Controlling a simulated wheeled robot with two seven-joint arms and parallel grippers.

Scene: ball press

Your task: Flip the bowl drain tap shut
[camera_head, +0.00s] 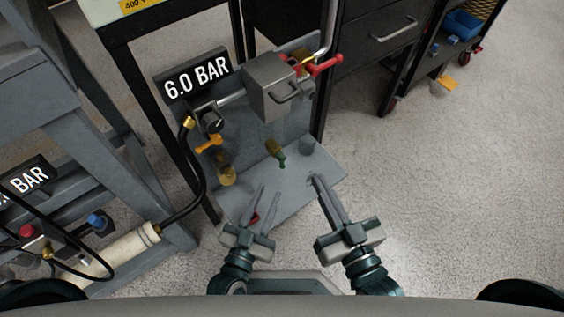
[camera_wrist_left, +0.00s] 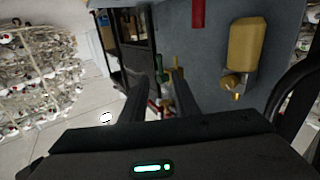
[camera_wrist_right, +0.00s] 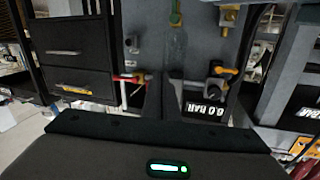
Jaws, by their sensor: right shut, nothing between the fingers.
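The amber bowl (camera_head: 226,174) hangs at the lower left of the grey panel, and shows large in the left wrist view (camera_wrist_left: 247,45). A small brass-yellow tap (camera_wrist_left: 234,84) sits under it; its lever position is too small to tell. My left gripper (camera_head: 270,188) is open, its fingers apart, to the right of the bowl and not touching it. My right gripper (camera_head: 315,178) is shut and empty, further right over the lower plate. In the right wrist view, its fingers point toward the panel.
Above the bowl are an orange-handled valve (camera_head: 208,144) and a 6.0 BAR sign (camera_head: 197,78). A grey box (camera_head: 277,88), red-handled valve (camera_head: 326,65) and green-handled part (camera_head: 275,151) are also on the panel. A black hose (camera_head: 203,185) curves left of the bowl.

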